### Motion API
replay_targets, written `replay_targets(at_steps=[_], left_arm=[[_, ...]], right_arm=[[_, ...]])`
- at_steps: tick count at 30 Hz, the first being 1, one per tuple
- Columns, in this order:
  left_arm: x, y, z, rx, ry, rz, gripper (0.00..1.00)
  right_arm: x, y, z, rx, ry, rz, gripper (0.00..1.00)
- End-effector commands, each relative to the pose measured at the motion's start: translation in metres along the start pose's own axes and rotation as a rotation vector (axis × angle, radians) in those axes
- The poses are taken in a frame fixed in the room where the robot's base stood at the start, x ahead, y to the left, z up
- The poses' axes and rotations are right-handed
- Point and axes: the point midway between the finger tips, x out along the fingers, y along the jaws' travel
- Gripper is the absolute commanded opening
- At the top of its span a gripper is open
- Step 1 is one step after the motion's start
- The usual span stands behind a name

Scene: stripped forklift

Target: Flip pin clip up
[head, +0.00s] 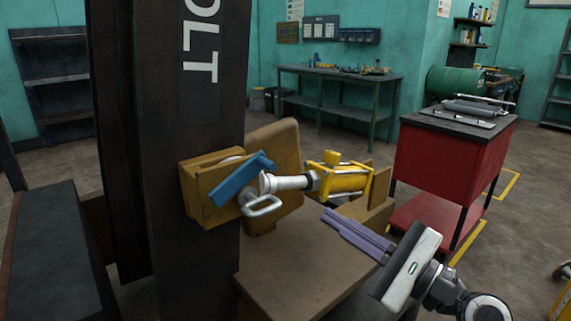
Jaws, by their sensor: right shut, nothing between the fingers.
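A blue flat bar (240,178) lies tilted across the front of a yellow-brown bracket (190,190) on the dark mast, its right end higher. A grey metal loop (262,207) hangs just below it, by the end of a silver rod (288,183). I cannot tell for sure which of the two is the pin clip. My right gripper (326,216), with purple fingers, is shut and empty, to the right of the loop and below the yellow cylinder (340,179). It appears apart from both parts. My left gripper is not in view.
The dark mast (190,130) stands upright on the left. A brown flat surface (285,260) lies below the bracket. A red cart (450,165) stands to the right, and a workbench (335,80) is at the back wall. Open floor lies between them.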

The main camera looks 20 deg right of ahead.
Motion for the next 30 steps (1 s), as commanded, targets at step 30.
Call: replay_targets(at_steps=[30], left_arm=[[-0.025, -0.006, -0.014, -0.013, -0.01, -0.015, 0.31]], right_arm=[[0.106, -0.008, 0.011, 0.033, -0.013, -0.008, 0.0]])
